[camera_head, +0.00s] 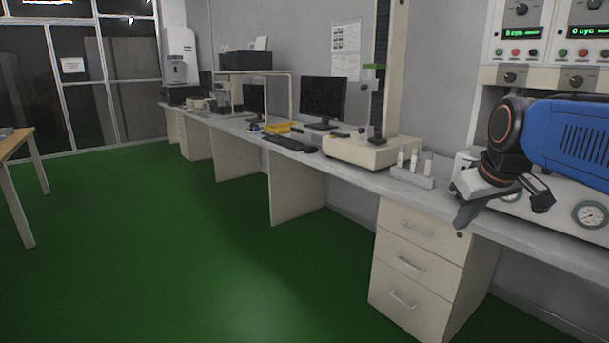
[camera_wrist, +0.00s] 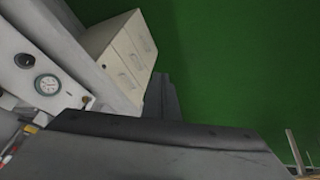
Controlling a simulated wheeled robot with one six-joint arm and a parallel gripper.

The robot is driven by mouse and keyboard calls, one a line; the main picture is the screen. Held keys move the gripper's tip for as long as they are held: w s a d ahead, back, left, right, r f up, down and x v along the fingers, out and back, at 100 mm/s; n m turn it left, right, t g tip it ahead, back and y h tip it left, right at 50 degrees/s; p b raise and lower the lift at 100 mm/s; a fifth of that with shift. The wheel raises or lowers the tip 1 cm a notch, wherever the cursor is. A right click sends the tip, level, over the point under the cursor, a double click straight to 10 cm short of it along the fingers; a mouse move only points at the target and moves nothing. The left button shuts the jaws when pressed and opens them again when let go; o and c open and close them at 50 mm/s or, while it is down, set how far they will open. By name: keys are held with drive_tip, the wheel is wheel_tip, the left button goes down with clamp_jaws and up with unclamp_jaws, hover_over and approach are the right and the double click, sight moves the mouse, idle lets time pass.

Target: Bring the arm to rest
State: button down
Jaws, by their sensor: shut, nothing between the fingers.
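My gripper (camera_head: 468,210) hangs at the right of the head view, in front of the bench's near part, with its dark fingers pointing down. It is shut and empty. My blue arm link (camera_head: 573,135) reaches in from the right edge, in front of the test cabinet. In the wrist view, my dark gripper (camera_wrist: 163,100) fills the lower middle, with green floor beyond its fingertips.
The long bench (camera_head: 345,177) carries a white sample rack (camera_head: 412,178) with vials, a beige tester (camera_head: 370,150) and monitors. A drawer unit (camera_head: 415,265) stands below. A gauge (camera_head: 591,214) sits close by my arm. The green floor (camera_head: 190,250) is clear.

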drive_tip(key=s+a+f+m, duration=0.1)
drive_tip(key=s+a+f, duration=0.1)
drive_tip(key=s+f, duration=0.6)
drive_tip(key=s+a+f+m, duration=0.1)
drive_tip(key=s+a+f, duration=0.2)
drive_tip(key=s+f, duration=0.6)
drive_tip(key=shift+s+g, duration=0.4)
drive_tip(key=shift+s, duration=0.55)
drive_tip(key=c, duration=2.5)
unclamp_jaws()
